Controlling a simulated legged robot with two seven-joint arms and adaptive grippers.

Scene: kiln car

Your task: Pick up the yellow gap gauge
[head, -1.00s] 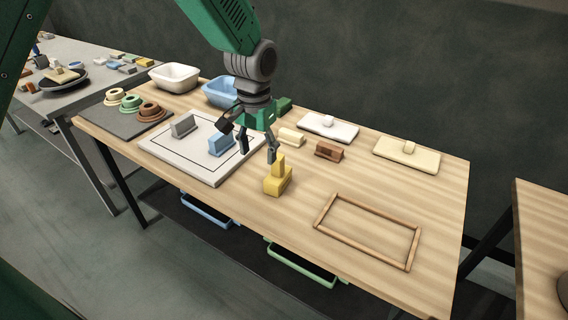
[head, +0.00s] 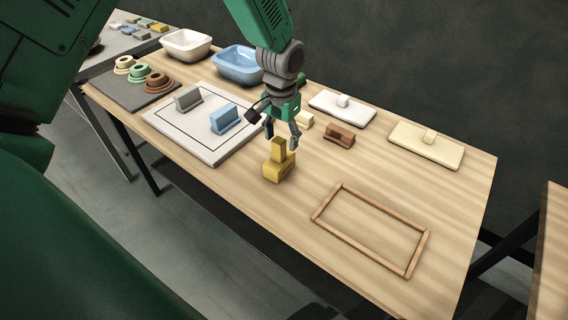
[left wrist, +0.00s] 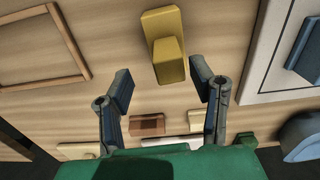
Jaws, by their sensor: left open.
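The yellow gap gauge (head: 279,163) stands upright on the wooden table, a block base with a narrower upright handle on top. It also shows in the left wrist view (left wrist: 167,50), at the top middle beyond my fingertips. My left gripper (head: 281,138) is open and empty, just above and behind the gauge's handle in the head view. In the left wrist view, its two fingers (left wrist: 163,85) are spread wide, with the gauge ahead of the gap and not between them. My right gripper is not in view.
A wooden frame (head: 316,218) lies to the right of the gauge. A white board (head: 171,133) with grey (head: 188,98) and blue (head: 224,119) blocks is to the left. A brown block (head: 340,136) and a cream block (head: 305,120) sit behind. The table front is clear.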

